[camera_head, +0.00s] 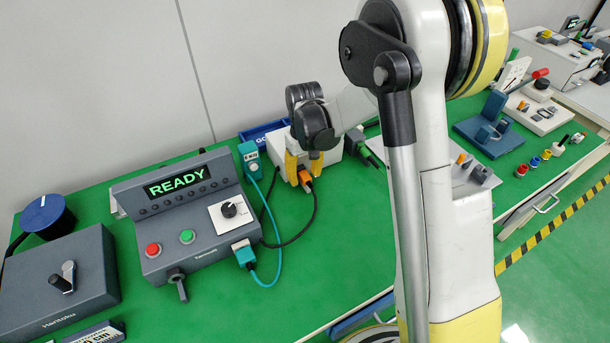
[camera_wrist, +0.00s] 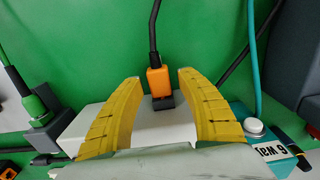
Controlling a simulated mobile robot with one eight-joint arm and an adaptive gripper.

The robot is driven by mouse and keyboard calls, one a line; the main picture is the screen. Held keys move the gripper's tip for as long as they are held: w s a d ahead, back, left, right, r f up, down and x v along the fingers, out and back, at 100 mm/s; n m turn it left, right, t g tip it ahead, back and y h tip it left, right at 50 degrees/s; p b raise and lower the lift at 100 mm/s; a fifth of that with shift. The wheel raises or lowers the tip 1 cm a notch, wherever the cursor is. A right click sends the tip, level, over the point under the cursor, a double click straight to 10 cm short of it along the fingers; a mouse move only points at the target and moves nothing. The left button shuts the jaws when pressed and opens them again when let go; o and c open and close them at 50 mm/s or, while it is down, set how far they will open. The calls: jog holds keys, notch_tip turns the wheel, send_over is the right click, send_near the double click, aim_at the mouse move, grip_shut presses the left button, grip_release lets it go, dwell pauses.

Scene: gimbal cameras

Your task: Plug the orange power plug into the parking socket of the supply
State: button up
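The orange power plug (camera_wrist: 157,82) shows between my finger tips in the wrist view, with a black cable leaving its far end. Its near end meets a dark socket block (camera_wrist: 163,103) on the edge of the white supply box (camera_wrist: 98,118); I cannot tell how deep it sits. My gripper (camera_wrist: 160,77) is open, with its yellow fingers on either side of the plug and a visible gap on both sides. In the head view, the plug (camera_head: 305,183) is low at the front of the supply (camera_head: 327,153), beside the tips of my gripper (camera_head: 304,175).
A grey console (camera_head: 205,210) reading READY stands left of the supply, with a teal plug (camera_head: 243,253) and cable. A green plug (camera_wrist: 37,105) sits left in the wrist view. A blue bin (camera_head: 259,131) is behind. Green table in front is clear.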

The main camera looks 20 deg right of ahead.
aim_at(304, 175)
notch_tip(304, 175, up, 12)
dwell(0.6)
dwell(1.0)
